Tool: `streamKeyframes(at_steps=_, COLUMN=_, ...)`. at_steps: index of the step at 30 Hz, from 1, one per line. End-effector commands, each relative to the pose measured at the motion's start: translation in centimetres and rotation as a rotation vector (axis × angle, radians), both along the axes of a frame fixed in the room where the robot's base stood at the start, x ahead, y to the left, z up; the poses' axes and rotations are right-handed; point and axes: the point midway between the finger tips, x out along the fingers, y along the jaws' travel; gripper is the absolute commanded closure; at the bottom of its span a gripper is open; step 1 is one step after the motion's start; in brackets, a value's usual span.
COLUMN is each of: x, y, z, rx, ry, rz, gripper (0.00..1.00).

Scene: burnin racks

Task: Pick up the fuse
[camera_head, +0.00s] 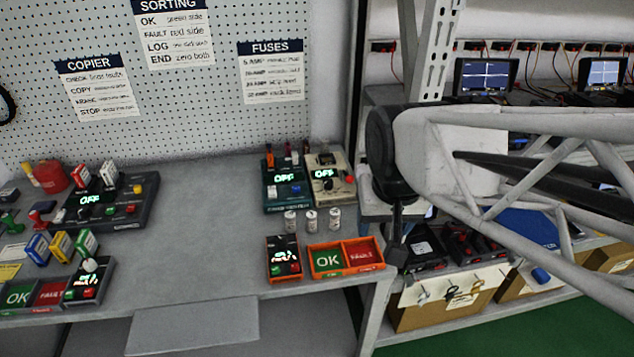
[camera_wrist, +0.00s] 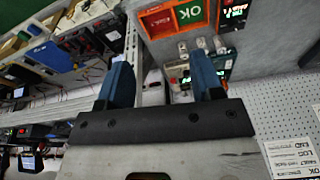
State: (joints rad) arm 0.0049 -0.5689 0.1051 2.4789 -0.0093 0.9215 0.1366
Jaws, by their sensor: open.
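Three small white cylinders that look like fuses stand upright in a row on the grey bench: a left one (camera_head: 290,221), a middle one (camera_head: 311,220) and a right one (camera_head: 335,217). I cannot tell which is the task's fuse. They also show small near the top of the wrist view, where the middle one (camera_wrist: 201,43) lies beyond the right finger. My gripper (camera_wrist: 161,62) is open, with two blue fingers apart and no fuse between them. In the head view my arm's end hangs right of the cylinders, clear of them.
Behind the cylinders stand a teal tester (camera_head: 285,192) and a cream tester (camera_head: 328,180), both reading OFF. In front are an orange tray (camera_head: 312,273) marked OK and FAULT and a small display box (camera_head: 283,258). A metal rack post (camera_head: 432,60) rises at right. The bench centre is clear.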

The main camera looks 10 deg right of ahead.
Motion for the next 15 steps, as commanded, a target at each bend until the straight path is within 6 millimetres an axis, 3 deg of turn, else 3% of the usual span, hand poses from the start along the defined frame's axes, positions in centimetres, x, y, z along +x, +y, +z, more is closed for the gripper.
streamKeyframes(at_steps=15, x=11.5, y=0.5, z=-4.4, rx=0.063, ry=0.088, rz=-0.360, gripper=0.40)
